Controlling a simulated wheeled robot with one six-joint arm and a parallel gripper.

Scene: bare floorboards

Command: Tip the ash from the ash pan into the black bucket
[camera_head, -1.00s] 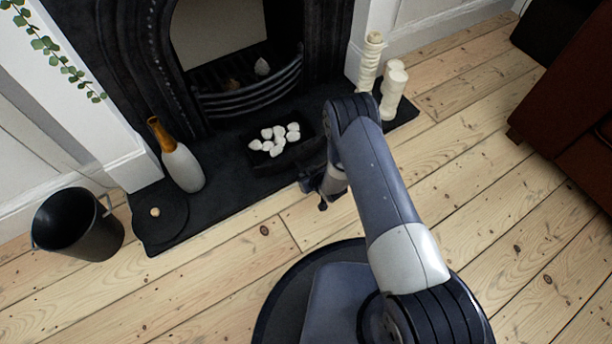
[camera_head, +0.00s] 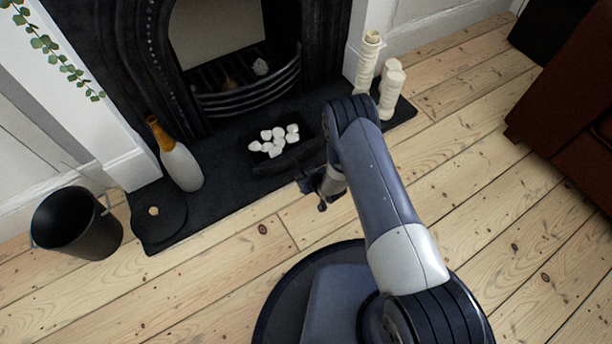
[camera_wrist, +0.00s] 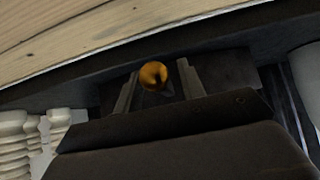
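The ash pan (camera_head: 262,166) is a dark, shallow tray holding several whitish lumps (camera_head: 274,140), sitting on the black hearth. The black bucket (camera_head: 78,224) stands upright on the floorboards at the left; its inside looks dark. My gripper (camera_head: 318,186) is low at the right front of the pan, partly hidden by my arm. In the wrist view, its two fingers (camera_wrist: 158,82) are apart. A round brass-coloured knob (camera_wrist: 154,75) shows between them, with small gaps at its sides. Whether the knob belongs to the pan is not clear.
A grey bottle with an orange neck (camera_head: 181,168) stands on the hearth (camera_head: 225,194) between pan and bucket. A round dark plate (camera_head: 170,220) lies beside it. Cream candles (camera_head: 391,88) stand at the right. The fireplace grate (camera_head: 250,94) is behind. Floor in front is clear.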

